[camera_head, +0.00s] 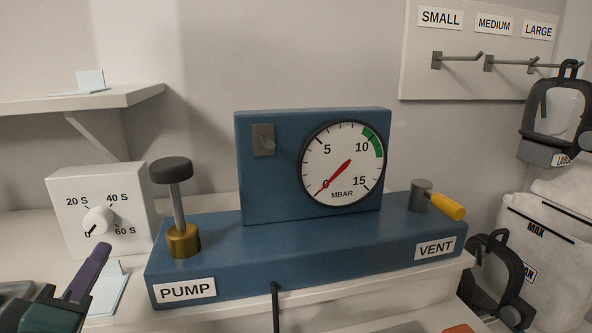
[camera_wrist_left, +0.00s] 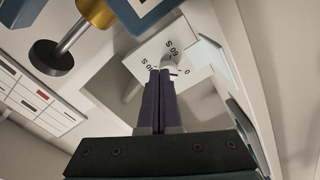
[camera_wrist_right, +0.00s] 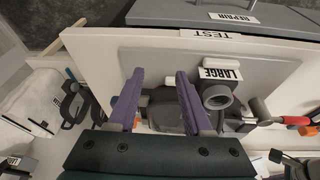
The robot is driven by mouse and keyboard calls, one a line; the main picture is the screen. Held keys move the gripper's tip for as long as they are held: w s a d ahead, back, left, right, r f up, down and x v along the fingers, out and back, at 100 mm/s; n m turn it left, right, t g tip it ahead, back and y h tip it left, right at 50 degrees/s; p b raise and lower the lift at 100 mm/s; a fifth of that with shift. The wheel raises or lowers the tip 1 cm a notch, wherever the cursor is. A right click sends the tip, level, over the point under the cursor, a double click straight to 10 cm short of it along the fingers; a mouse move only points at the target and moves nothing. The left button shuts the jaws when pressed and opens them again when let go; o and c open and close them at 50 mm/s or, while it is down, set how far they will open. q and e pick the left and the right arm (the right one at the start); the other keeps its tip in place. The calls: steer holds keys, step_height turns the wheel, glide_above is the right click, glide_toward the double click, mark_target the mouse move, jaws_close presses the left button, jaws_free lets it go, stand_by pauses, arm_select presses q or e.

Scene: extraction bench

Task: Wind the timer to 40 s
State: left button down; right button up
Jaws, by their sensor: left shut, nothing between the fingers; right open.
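The timer is a white box (camera_head: 75,185) with a dial marked 0, 20 S, 40 S and 60 S, standing left of the blue pump unit. Its round white knob (camera_head: 99,219) has a dark pointer line directed at 0. My left gripper (camera_head: 104,247) is shut and empty, its purple fingers just below and in front of the knob. In the left wrist view the closed fingertips (camera_wrist_left: 160,74) lie close to the knob (camera_wrist_left: 171,60); I cannot tell whether they touch. My right gripper (camera_wrist_right: 159,78) is open with nothing gripped, away from the timer.
The blue pump unit (camera_head: 320,248) carries a black-topped plunger (camera_head: 171,171), a gauge (camera_head: 343,162) reading 0 and a yellow vent lever (camera_head: 446,206). A shelf (camera_head: 60,101) is above the timer. The right wrist view shows a TEST board (camera_wrist_right: 110,45) and a LARGE-labelled item (camera_wrist_right: 218,96).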

mark_target(99, 221)
arm_select(q)
steer(key=shift+b+x, duration=0.75)
steer(key=shift+x, duration=2.65)
arm_select(e)
steer(key=shift+f, duration=0.85)
arm_select(q)
steer(key=shift+s+a, duration=0.1)
steer(key=shift+a, duration=0.3)
arm_select(e)
steer(key=shift+r, duration=0.15)
arm_select(q)
steer(key=shift+f, duration=0.15)
steer(key=shift+a+f, duration=0.3)
steer(key=shift+f, duration=0.15)
arm_select(e)
steer(key=shift+f, duration=0.4)
arm_select(q)
steer(key=shift+s+f+b, duration=0.1)
steer(key=shift+b, duration=0.2)
steer(key=shift+a+f, duration=0.15)
steer(key=shift+a, duration=0.15)
arm_select(e)
steer(key=shift+d+f, duration=0.1)
